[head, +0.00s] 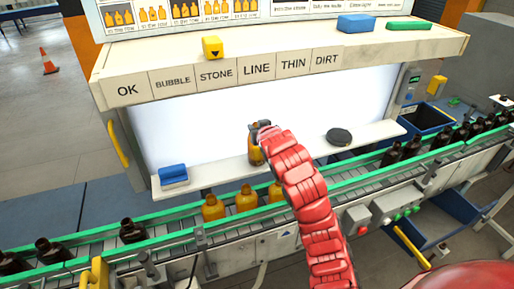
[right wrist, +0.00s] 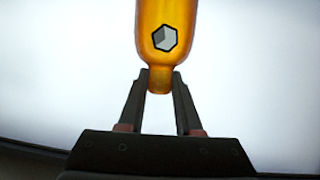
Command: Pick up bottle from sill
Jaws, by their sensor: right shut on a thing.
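An amber bottle (head: 255,151) is at the white sill (head: 220,167) in front of the bright backlit panel. My right gripper (head: 263,128) is at the bottle's top end, its red arm reaching up from the lower right. In the right wrist view the two dark fingers (right wrist: 160,82) are closed on the narrow neck of the bottle (right wrist: 168,32), which bears a grey hexagon mark. I cannot tell whether the bottle's base touches the sill. My left gripper is out of view.
A blue block (head: 173,174) lies at the sill's left end and a dark round object (head: 339,137) on its right part. Below runs a conveyor with green rails (head: 345,185), carrying amber bottles (head: 246,198) and several dark bottles (head: 132,231). A labelled shelf (head: 290,66) overhangs the sill.

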